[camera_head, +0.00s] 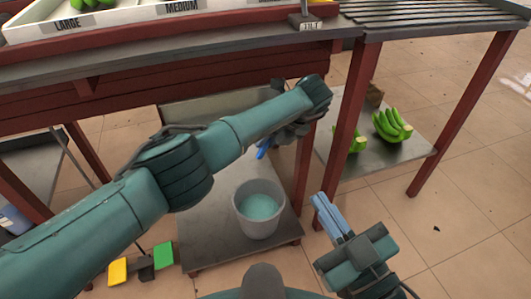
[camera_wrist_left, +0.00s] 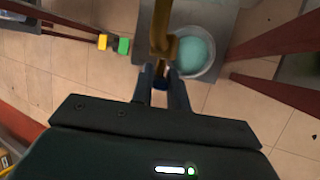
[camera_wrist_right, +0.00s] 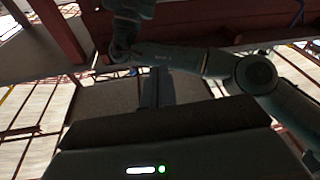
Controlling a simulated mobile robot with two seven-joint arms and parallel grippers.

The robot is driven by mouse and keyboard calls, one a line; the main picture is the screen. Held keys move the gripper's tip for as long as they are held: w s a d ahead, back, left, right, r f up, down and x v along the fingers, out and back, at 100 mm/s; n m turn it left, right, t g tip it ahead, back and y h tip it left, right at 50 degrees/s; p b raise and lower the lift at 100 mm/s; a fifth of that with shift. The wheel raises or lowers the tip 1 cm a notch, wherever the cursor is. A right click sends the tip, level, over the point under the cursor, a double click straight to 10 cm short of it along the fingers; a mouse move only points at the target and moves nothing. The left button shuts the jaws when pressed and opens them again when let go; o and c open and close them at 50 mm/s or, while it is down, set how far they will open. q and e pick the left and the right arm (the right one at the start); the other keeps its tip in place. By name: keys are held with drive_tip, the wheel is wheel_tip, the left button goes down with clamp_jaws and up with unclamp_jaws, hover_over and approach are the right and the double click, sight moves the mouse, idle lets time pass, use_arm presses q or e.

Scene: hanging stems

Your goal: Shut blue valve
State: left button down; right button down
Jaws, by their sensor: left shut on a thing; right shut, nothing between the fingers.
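The blue valve handle (camera_head: 262,149) shows as a small blue piece below my left gripper (camera_head: 275,138), under the wooden bench. In the left wrist view the blue handle (camera_wrist_left: 161,84) sits between the two fingers of my left gripper (camera_wrist_left: 161,75), which is shut on it. A brass tap pipe (camera_wrist_left: 161,28) runs up from there. My arm hides most of the valve in the head view. My right gripper (camera_head: 326,212) is shut and empty, right of the bucket; its closed fingers also show in the right wrist view (camera_wrist_right: 157,88).
A grey bucket (camera_head: 245,210) with pale teal liquid stands on a low grey platform (camera_head: 205,244) below the valve. Red table legs (camera_head: 352,120) rise to the right. Green bananas (camera_head: 392,127) lie on a low shelf. Yellow and green blocks (camera_head: 163,255) are at the platform's left.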

use_arm(q)
drive_tip(key=shift+d+f+y+b, duration=0.1)
drive_tip(key=shift+f+y+b, duration=0.35)
drive_tip(key=shift+b, duration=0.8)
drive_tip(key=shift+r+b, duration=0.15)
drive_tip(key=shift+b, duration=0.55)
drive_tip(key=shift+r, duration=0.2)
use_arm(e)
drive_tip(key=shift+w+a+r+n+t+y, duration=0.1)
drive_tip(key=shift+w+r+n+t+y, duration=0.15)
drive_tip(key=shift+r+y, duration=0.35)
drive_tip(key=shift+w+a+r+n+t+y, duration=0.1)
drive_tip(key=shift+r+n+t+y, duration=0.15)
drive_tip(key=shift+r+t+y, duration=0.25)
use_arm(q)
drive_tip(key=c, duration=1.4)
unclamp_jaws()
drive_tip(key=shift+o, duration=0.2)
drive_tip(key=shift+r, duration=0.15)
